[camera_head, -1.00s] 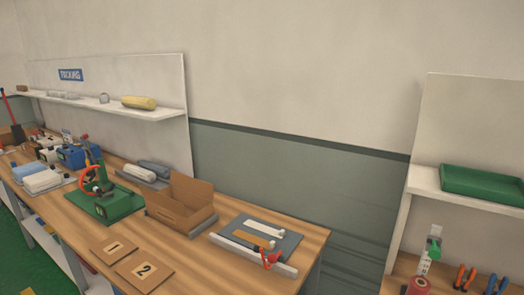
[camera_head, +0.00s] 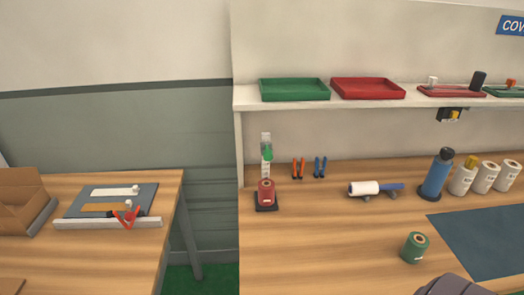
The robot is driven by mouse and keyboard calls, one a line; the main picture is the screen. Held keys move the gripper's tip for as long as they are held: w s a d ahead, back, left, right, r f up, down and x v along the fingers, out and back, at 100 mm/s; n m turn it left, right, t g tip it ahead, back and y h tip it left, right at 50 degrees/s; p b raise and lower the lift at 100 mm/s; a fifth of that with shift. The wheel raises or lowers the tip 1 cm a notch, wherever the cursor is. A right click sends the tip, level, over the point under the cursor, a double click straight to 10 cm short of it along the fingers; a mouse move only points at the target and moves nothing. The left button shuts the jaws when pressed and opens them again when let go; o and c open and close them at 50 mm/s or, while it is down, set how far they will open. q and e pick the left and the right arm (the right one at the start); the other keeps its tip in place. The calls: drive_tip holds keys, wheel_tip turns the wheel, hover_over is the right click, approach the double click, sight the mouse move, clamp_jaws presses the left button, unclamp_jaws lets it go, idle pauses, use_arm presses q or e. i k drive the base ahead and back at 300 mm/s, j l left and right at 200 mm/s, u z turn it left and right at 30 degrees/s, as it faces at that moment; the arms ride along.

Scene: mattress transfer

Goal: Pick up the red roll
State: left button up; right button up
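The red roll (camera_head: 265,191) stands upright on a small dark base at the left end of the right-hand wooden table. A clear bottle with a green part (camera_head: 266,154) stands just behind it.
A green roll (camera_head: 415,248) stands near the blue mat (camera_head: 485,241). Orange-handled pliers (camera_head: 299,168), blue-handled pliers (camera_head: 320,167) and a white roller (camera_head: 364,188) lie behind. A shelf above holds a green tray (camera_head: 294,89) and a red tray (camera_head: 368,88). A gap separates the two tables.

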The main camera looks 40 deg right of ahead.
sight(266, 187)
drive_tip(key=i+j+z, duration=0.1)
drive_tip(key=j+z, duration=0.25)
drive_tip(key=i+j+z, duration=0.1)
drive_tip(key=j+z, duration=0.45)
drive_tip(key=z, duration=0.15)
